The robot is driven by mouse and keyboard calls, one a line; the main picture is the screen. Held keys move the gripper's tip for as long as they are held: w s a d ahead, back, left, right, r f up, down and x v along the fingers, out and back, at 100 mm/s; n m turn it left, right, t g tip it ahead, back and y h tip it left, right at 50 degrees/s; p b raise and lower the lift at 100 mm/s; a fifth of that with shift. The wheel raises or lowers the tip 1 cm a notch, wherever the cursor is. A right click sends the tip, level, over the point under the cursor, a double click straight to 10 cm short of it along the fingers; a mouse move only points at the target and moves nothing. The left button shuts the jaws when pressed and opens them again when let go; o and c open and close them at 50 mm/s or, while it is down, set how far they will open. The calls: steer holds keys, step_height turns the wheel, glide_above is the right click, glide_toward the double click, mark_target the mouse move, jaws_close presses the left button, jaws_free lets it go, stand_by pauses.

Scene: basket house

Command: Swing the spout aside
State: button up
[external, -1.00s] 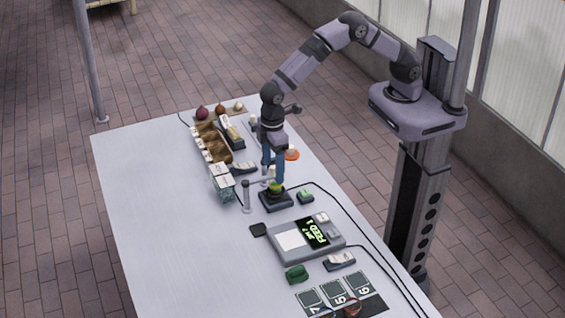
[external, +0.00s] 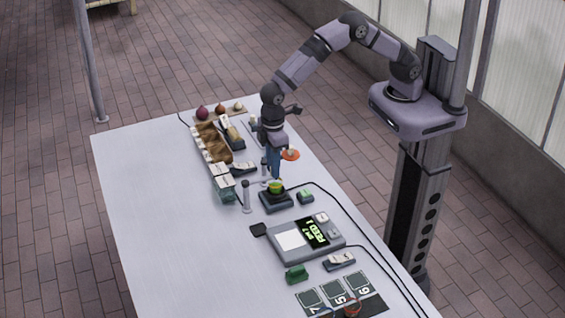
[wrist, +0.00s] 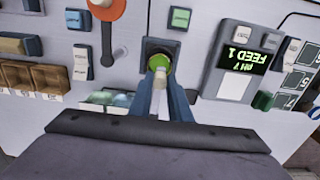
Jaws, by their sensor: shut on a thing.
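The spout is a thin pale grey arm (external: 259,182) reaching sideways from the top of a short upright post (external: 246,197). Its end is over a dark square base (external: 276,202) that bears a round green piece (external: 275,187). My gripper (external: 275,178) points down above this base, its blue fingers close together on the spout's end. In the wrist view my gripper (wrist: 160,88) has a pale narrow piece, seemingly the spout, between the fingers. The green piece (wrist: 160,63) shows just beyond the fingertips. The fingers hide part of the grip.
An orange disc (external: 291,155) is close behind my gripper. A small green button box (external: 305,196) and a grey console (external: 305,238) reading FEED 1 stand nearby. Brown bins (external: 213,140) line the table's far part. The table's left side (external: 160,210) is clear.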

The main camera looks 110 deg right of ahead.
steer(key=shift+w+a+p, duration=0.2)
steer(key=shift+a, duration=0.7)
steer(key=shift+w+a+p, duration=0.2)
steer(key=shift+a, duration=0.7)
steer(key=shift+a, duration=0.1)
steer(key=shift+w+a+p, duration=0.3)
steer(key=shift+w+a, duration=0.25)
steer(key=shift+a, duration=0.2)
steer(key=shift+w+a+p, duration=0.25)
steer(key=shift+w+a, duration=0.3)
steer(key=shift+a, duration=0.15)
steer(key=shift+w, duration=0.1)
steer(key=shift+w+a+p, duration=0.25)
steer(key=shift+w+a, duration=0.25)
steer(key=shift+w, duration=0.3)
steer(key=shift+w+a+p, duration=0.25)
steer(key=shift+w+a, duration=0.2)
steer(key=shift+w, duration=0.35)
